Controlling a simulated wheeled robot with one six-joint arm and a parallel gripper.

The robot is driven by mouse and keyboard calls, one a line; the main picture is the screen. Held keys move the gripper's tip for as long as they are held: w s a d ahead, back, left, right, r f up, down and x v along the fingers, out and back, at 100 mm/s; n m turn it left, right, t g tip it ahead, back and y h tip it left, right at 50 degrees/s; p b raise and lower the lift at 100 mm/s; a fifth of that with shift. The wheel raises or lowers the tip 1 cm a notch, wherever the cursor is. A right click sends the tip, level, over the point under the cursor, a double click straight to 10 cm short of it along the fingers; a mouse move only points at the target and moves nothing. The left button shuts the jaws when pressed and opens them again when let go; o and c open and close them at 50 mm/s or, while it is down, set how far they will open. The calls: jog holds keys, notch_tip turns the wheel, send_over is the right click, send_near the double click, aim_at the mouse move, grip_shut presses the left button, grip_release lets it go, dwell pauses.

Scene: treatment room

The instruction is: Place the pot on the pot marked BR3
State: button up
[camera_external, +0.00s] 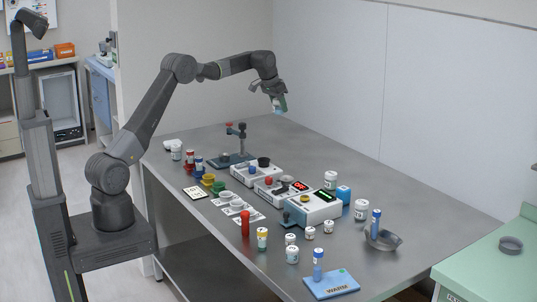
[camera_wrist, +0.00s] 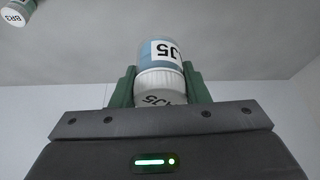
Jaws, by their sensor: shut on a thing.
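My gripper (camera_external: 271,88) is raised high above the far part of the table. It is shut on a pot (camera_external: 279,104) with a blue body. In the wrist view, my gripper's green fingers (camera_wrist: 160,75) stand on both sides of the held pot (camera_wrist: 155,50). Its white ribbed cap faces the camera, and its upside-down label ends in J5, the first character being unclear. The pot marked BR3 (camera_wrist: 15,14) shows at the upper left corner of the wrist view, partly cut off and apart from the held pot. I cannot tell which pot it is in the external view.
The grey table (camera_external: 400,205) carries several white-capped pots at its front, a grey bowl (camera_external: 383,239) with a blue-capped tube, and a blue WARM plate (camera_external: 331,284). White instruments (camera_external: 313,207) and a stand (camera_external: 236,140) occupy the middle. The table's right back side is clear.

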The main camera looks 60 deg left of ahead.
jog(key=w+d+m+h+p, duration=0.1)
jog(key=w+d+m+p, duration=0.2)
jog(key=d, duration=1.2)
jog(key=m+h, duration=0.1)
jog(key=m, duration=0.1)
send_over(332, 173)
notch_tip(332, 173, down, 10)
jog(key=shift+d+f+p, duration=0.1)
jog(key=shift+p, duration=0.2)
jog(key=shift+f+p, duration=0.55)
jog(key=shift+f, duration=2.1)
jog(key=shift+f, duration=0.15)
jog(key=o, duration=1)
jog(key=shift+c, duration=0.2)
